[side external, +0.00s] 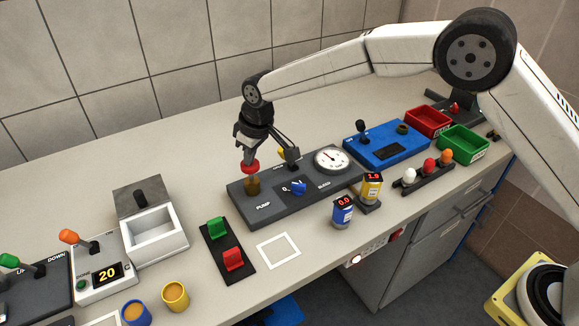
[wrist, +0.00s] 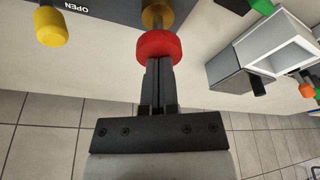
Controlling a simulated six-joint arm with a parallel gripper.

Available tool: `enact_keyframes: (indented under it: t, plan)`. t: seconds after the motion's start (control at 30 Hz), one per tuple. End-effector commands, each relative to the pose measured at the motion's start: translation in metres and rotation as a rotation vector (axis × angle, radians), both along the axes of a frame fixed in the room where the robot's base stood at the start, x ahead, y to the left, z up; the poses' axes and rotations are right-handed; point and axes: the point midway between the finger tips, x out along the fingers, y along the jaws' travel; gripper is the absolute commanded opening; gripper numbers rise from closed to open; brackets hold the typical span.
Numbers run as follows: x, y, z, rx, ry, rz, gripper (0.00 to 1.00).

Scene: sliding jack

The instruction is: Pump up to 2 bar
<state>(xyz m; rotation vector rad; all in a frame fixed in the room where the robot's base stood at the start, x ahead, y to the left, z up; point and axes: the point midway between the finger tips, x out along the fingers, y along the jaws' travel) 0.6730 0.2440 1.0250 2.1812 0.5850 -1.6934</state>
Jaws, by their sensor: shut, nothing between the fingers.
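The grey pump panel (side external: 275,212) stands on the bench, with the labels PUMP and BLEED. Its pump plunger has a red knob (side external: 250,167) on a brass body (side external: 252,186); the red knob (wrist: 159,46) is also at the top middle of the wrist view. A round white gauge (side external: 332,159) sits at the panel's right end; its reading is too small to make out. A blue knob (side external: 298,188) is in the panel's middle. My gripper (side external: 248,154) is shut and empty, its fingertips at the red knob from above. I cannot tell whether they touch it.
A yellow-tipped lever (wrist: 51,27) rises beside the pump, near OPEN; in the side view it is mostly behind my gripper. A blue panel (side external: 386,145) stands to the right. Blue (side external: 342,211) and yellow (side external: 371,187) display canisters stand in front. A green-and-red switch plate (side external: 227,248) lies front left.

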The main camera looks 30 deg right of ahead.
Motion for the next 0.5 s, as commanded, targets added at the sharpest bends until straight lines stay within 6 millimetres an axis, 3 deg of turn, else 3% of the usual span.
enact_keyframes:
  t: [0.5]
  plan:
    - [0.0, 0.0, 0.007, 0.0, 0.0, 0.0, 0.0]
